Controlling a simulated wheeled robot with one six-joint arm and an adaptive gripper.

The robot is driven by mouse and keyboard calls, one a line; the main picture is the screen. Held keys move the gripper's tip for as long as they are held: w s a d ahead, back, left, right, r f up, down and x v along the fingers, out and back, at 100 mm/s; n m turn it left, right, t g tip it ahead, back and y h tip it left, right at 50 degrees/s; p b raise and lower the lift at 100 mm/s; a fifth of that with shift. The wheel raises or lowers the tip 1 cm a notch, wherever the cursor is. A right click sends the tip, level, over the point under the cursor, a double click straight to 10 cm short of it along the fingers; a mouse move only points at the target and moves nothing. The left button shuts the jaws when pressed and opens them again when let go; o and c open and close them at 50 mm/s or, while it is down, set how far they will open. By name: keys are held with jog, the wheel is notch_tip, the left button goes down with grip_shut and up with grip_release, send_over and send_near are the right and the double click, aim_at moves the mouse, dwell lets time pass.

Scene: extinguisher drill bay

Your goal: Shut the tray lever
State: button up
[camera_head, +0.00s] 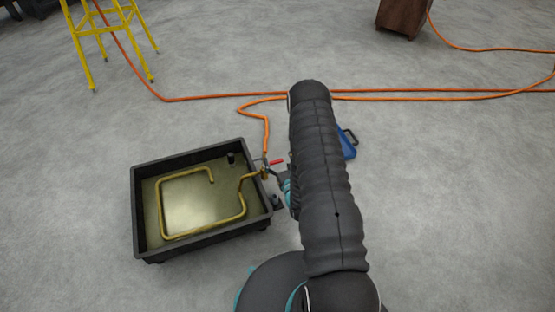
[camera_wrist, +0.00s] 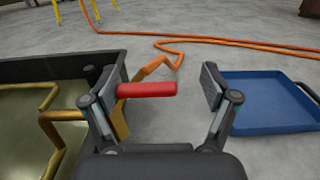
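The tray lever (camera_head: 276,162) is a short red handle at the tray's right edge, by the brass pipe and the orange hose. In the wrist view the red lever (camera_wrist: 147,90) lies crosswise between the fingers of my gripper (camera_wrist: 163,88). The fingers are spread wide. The lever's left end is close to the left fingertip, and I cannot tell whether they touch. A clear gap lies between its right end and the right finger. The black tray (camera_head: 137,205) holds yellowish liquid and a bent brass pipe (camera_head: 162,205). My arm hides part of the floor right of the tray.
An orange hose (camera_head: 200,98) runs from the lever across the floor. A blue tray with a dark handle (camera_wrist: 265,108) lies to the right, partly behind my arm. A yellow stand (camera_head: 108,25) and a brown wooden box (camera_head: 403,18) are at the back. Floor is clear at the right.

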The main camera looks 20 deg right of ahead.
aim_at(278, 160)
jog(key=shift+a, duration=0.35)
jog(key=shift+r, duration=0.1)
jog(key=shift+r, duration=0.2)
notch_tip(278, 160, up, 9)
jog(key=shift+d+r, duration=0.1)
jog(key=shift+r, duration=0.1)
dwell(0.5)
